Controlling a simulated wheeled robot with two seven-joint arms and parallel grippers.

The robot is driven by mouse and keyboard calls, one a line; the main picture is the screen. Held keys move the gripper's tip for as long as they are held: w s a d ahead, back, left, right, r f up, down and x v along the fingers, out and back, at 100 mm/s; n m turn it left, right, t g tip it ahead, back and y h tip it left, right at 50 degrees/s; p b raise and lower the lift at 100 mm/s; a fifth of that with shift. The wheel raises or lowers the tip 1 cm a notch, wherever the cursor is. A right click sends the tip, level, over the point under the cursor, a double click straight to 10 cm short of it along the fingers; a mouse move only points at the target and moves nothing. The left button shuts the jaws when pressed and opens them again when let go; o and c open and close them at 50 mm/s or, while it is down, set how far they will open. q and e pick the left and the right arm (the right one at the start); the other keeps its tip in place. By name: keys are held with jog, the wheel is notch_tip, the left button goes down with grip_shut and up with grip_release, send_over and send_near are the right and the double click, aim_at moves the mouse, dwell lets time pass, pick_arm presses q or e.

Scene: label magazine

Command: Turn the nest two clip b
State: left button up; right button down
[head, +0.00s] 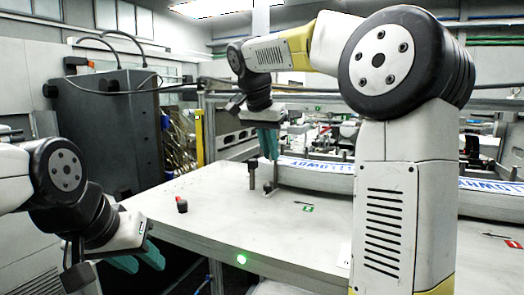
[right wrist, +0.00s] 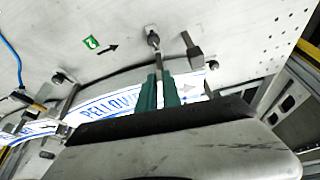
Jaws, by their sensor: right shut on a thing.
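Nest two shows in the right wrist view as a curved grey holder with a white label strip (right wrist: 100,114) printed in blue letters; a green "2" marker (right wrist: 90,42) and black arrow are on the plate beside it. In the head view the strip (head: 315,168) lies on the table's far side. My right gripper (right wrist: 160,92) is shut on a slim clip arm (right wrist: 157,62) that runs from a round pivot (right wrist: 153,38); I take this as clip b. In the head view this gripper (head: 268,143) points down over the nest's left end. My left gripper (head: 140,262) is open and empty, low at the left.
A post with a dark block (right wrist: 193,53) stands close beside the held clip. Other clip hardware (right wrist: 62,76) is at the strip's left end. Another printed strip (head: 485,188) is at right.

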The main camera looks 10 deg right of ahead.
jog(key=c, duration=1.5)
grip_release()
jog(key=v, duration=0.7)
jog(key=shift+s+a+r, duration=0.1)
jog(key=shift+r, duration=0.25)
